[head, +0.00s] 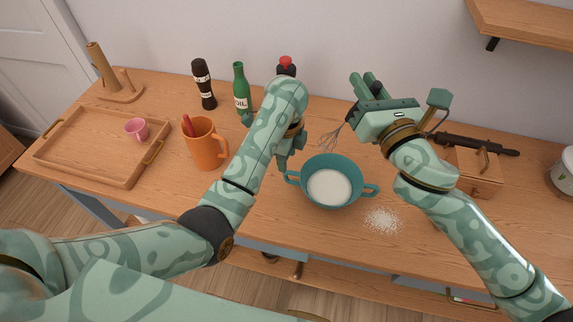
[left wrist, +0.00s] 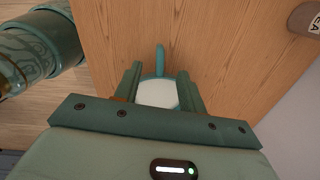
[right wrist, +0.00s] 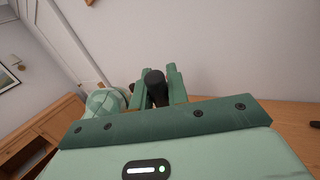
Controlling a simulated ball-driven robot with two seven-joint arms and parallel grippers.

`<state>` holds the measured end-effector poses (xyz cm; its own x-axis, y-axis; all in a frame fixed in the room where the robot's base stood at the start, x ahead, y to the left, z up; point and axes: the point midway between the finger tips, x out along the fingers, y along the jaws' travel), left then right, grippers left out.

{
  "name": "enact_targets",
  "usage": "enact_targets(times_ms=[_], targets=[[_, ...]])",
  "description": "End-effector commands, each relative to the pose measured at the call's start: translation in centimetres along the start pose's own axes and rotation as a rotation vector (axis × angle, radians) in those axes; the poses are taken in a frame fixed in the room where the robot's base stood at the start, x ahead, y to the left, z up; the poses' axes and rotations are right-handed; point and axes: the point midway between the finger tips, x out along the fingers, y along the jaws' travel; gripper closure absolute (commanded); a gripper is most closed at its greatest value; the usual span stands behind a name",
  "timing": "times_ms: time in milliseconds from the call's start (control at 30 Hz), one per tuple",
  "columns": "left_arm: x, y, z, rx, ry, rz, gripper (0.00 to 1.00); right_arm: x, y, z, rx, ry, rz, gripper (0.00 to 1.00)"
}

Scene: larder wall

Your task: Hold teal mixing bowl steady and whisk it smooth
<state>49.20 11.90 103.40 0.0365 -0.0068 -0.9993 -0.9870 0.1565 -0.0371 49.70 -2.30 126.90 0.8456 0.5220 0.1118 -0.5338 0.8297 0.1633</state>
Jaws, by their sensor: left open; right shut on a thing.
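The teal mixing bowl (head: 330,164) stands upright on the counter with white contents (head: 328,188) and a loop handle on each side. My left gripper (head: 282,162) points down by the bowl's left handle, open; I cannot tell whether it touches. My right gripper (head: 362,90) is shut on the whisk, whose dark handle (right wrist: 156,88) shows between the fingers in the right wrist view. The whisk's wire head (head: 329,139) is tilted down to the left, behind the bowl and outside it.
White powder (head: 383,220) lies right of the bowl. A wooden box (head: 480,175) stands right, behind my right arm.

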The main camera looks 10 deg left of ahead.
Motion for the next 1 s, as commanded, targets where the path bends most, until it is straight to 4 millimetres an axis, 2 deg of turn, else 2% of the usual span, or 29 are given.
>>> enact_targets(times_ms=[300, 500, 633, 900, 933, 1000], targets=[[6.6, 0.0, 0.2, -0.005, -0.004, 0.002, 0.59, 0.0, 0.0, 0.0, 0.000, 0.000, 0.000, 1.00], [9.5, 0.0, 0.2, -0.006, -0.003, 0.001, 0.59, 0.0, 0.0, 0.0, 0.000, 0.000, 0.000, 1.00], [10.4, 0.0, 0.2, -0.005, -0.002, -0.001, 0.59, 0.0, 0.0, 0.0, 0.000, 0.000, 0.000, 1.00], [10.6, -0.1, 0.2, -0.006, -0.002, -0.002, 0.59, 0.0, 0.0, 0.0, 0.000, 0.000, 0.000, 1.00], [10.6, -0.1, 0.2, -0.006, -0.002, -0.002, 0.62, 0.0, 0.0, 0.0, 0.000, 0.000, 0.000, 1.00], [10.6, -0.1, 0.2, -0.006, -0.002, -0.002, 0.82, 0.0, 0.0, 0.0, 0.000, 0.000, 0.000, 1.00]])
